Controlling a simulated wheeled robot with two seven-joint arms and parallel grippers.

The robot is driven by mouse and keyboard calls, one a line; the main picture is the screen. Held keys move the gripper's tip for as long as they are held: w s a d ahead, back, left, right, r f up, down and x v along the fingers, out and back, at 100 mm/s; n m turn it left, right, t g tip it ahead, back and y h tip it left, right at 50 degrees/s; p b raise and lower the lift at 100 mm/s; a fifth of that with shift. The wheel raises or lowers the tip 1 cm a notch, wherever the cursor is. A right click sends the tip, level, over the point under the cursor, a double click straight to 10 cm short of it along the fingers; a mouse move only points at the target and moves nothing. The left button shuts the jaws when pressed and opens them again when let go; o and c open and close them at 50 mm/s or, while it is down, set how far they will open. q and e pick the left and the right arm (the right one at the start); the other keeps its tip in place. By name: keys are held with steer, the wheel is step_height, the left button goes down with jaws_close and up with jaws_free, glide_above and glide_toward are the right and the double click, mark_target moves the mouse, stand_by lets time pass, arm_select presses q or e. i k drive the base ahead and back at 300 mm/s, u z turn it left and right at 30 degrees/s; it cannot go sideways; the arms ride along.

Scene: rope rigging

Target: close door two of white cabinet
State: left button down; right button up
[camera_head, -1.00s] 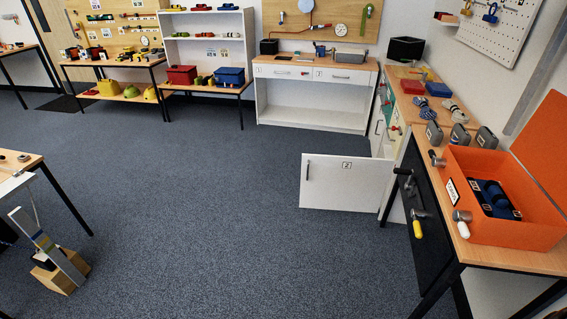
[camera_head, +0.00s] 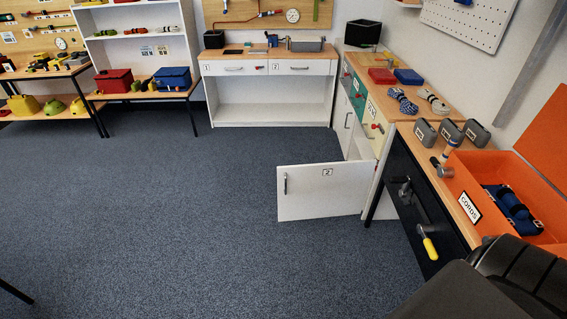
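Door two (camera_head: 325,191) is a white panel with a "2" label and a dark vertical handle (camera_head: 286,184) near its left edge. It stands wide open, jutting left into the room from the white cabinet (camera_head: 371,166) along the right wall. The cabinet's opening is mostly hidden behind the door. A dark arm link of mine shows at the bottom right, well short of the door. Neither gripper shows, so I cannot see their fingers.
An orange box (camera_head: 478,208) labelled CORDS sits on the right-hand bench above a black drawer front with a yellow-handled tool (camera_head: 428,243). A white drawer unit (camera_head: 270,90) stands at the back. The blue-grey carpet (camera_head: 170,230) left of the door is clear.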

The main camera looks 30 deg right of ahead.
mark_target(328, 190)
steer(key=z, duration=0.45)
steer(key=i, duration=1)
steer(key=z, duration=1.45)
steer(key=i, duration=0.45)
steer(key=z, duration=0.35)
